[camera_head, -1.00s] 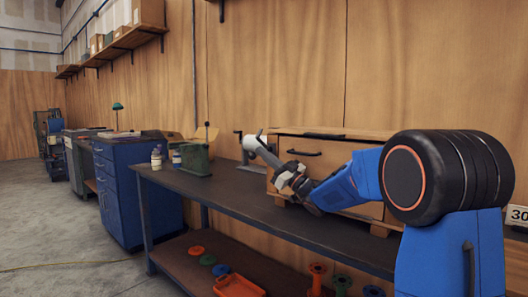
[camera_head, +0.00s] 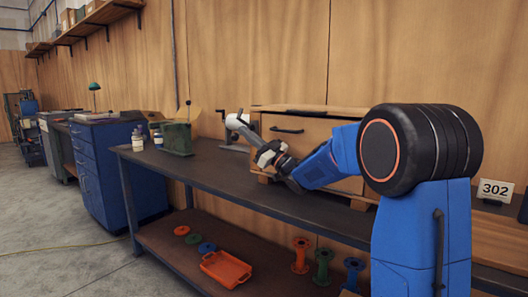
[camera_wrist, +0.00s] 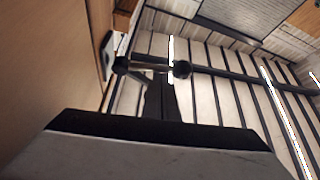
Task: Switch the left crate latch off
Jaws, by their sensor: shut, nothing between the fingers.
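The wooden crate (camera_head: 318,126) stands on the bench with a dark bar handle (camera_head: 287,130) on its front. I cannot make out the left latch in the head view; my wrist hides part of the crate's front left. My gripper (camera_head: 243,128) is shut and empty, pointing up and left beside the crate's left end. In the wrist view, my dark fingers (camera_wrist: 165,98) are together, just below a dark bar with round ends (camera_wrist: 150,68). A wooden face (camera_wrist: 70,65) with a dark fitting (camera_wrist: 107,48) lies to their left. I cannot tell whether the fingers touch anything.
A vise-like device (camera_head: 232,146) stands on the bench (camera_head: 205,172) just left of the crate, close behind my gripper. A green box (camera_head: 177,138) and bottles (camera_head: 138,140) are farther left. The lower shelf holds an orange tray (camera_head: 226,268) and several spools.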

